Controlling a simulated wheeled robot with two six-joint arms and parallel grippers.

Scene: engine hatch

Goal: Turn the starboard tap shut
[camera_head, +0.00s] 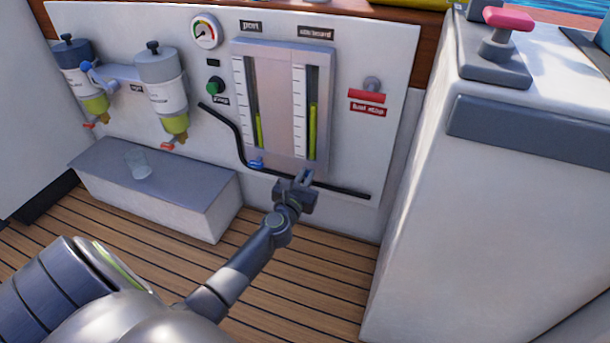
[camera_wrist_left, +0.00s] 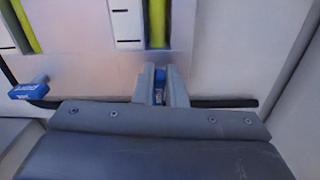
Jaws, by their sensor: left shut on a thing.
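The starboard tap is a small blue handle (camera_wrist_left: 159,86) below the right sight tube, seen in the left wrist view between my fingers. In the head view my gripper hides it. My left gripper (camera_head: 303,180) is shut on this handle; its two grey fingers also show in the left wrist view (camera_wrist_left: 161,88). The starboard sight tube (camera_head: 313,130) holds yellow-green liquid to a higher level than the port tube (camera_head: 258,130). The port tap (camera_head: 256,163) is a blue handle lying sideways at the lower left of the gauge panel. My right gripper is not in view.
A black hose (camera_head: 345,190) runs along under the gauge panel. A red fuel stop handle (camera_head: 367,96) is to the right. Two filter bowls (camera_head: 163,85) hang at the left above a grey-topped box (camera_head: 200,185) bearing a clear cup (camera_head: 138,164). A white console (camera_head: 490,220) stands at right.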

